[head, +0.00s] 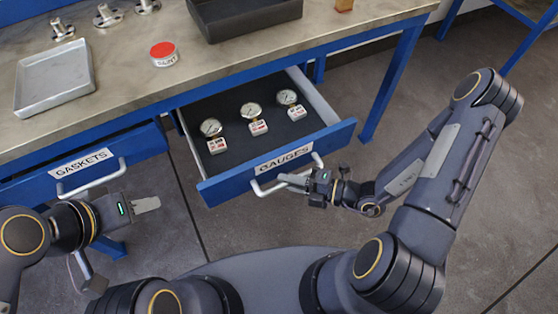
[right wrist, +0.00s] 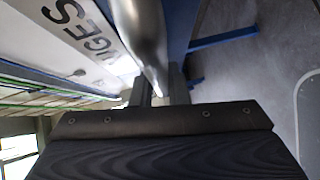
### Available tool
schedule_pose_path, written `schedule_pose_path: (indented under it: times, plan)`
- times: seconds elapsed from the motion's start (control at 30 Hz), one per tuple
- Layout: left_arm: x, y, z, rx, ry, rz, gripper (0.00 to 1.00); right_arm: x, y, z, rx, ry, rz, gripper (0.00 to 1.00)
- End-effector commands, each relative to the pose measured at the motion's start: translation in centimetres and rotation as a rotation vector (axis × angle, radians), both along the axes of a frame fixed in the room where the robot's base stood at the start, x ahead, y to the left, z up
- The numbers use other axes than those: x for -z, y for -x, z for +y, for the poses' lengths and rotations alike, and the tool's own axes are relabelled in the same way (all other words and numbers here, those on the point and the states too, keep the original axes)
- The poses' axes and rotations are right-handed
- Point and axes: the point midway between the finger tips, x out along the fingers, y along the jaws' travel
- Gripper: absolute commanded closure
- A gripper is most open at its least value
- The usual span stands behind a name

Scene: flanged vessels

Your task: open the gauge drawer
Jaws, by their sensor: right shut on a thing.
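The gauge drawer (head: 268,165), with a blue front labelled GAUGES, stands pulled out from the bench. Inside on its dark liner are three dial gauges (head: 252,112) with labelled tags. My right gripper (head: 290,181) is shut on the drawer's handle (head: 262,188), a pale metal bar. In the right wrist view the handle (right wrist: 145,40) runs down between the fingers, with the label beside it. My left gripper (head: 147,204) is in front of the gaskets drawer (head: 85,160), apart from its handle; whether its jaws are open is unclear.
On the bench (head: 130,90) are a grey tray (head: 55,77), a red-topped tin (head: 164,53), a dark bin (head: 243,20) and several small metal flanged parts (head: 106,15). A blue bench leg (head: 391,80) stands right of the open drawer. Floor to the right is clear.

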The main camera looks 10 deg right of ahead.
Motion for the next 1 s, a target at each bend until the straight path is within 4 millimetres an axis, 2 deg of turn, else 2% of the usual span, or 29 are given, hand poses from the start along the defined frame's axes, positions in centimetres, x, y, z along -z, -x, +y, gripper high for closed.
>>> schedule_pose_path:
  times: [0.1, 0.3, 0.73, 0.77, 0.8, 0.9, 1.0]
  plan:
    - [-0.1, 0.0, 0.0, 0.000, 0.000, 0.000, 0.64, 0.0, 1.5, -0.5, 0.003, -0.002, 0.003, 1.00]
    - [-0.2, 0.0, 0.0, 0.000, 0.000, 0.000, 0.64, 0.0, 2.7, -0.9, 0.001, -0.002, -0.001, 1.00]
    - [-0.2, 0.0, 0.0, 0.000, 0.000, 0.000, 0.64, 0.0, 2.9, -1.0, 0.001, 0.000, -0.001, 1.00]
    - [-0.2, 0.0, 0.0, 0.000, 0.000, 0.000, 0.64, 0.0, 2.9, -1.0, 0.001, 0.000, -0.001, 0.82]
    - [-0.2, 0.0, 0.0, 0.000, 0.000, 0.000, 0.64, 0.0, 2.9, -1.0, 0.001, 0.000, -0.001, 0.76]
    - [-0.2, 0.0, 0.0, 0.000, 0.000, 0.000, 0.64, 0.0, 2.9, -1.0, 0.001, 0.000, -0.001, 0.64]
    - [-0.2, 0.0, 0.0, 0.000, 0.000, 0.000, 0.64, 0.0, 2.9, -1.0, 0.001, 0.001, -0.001, 0.64]
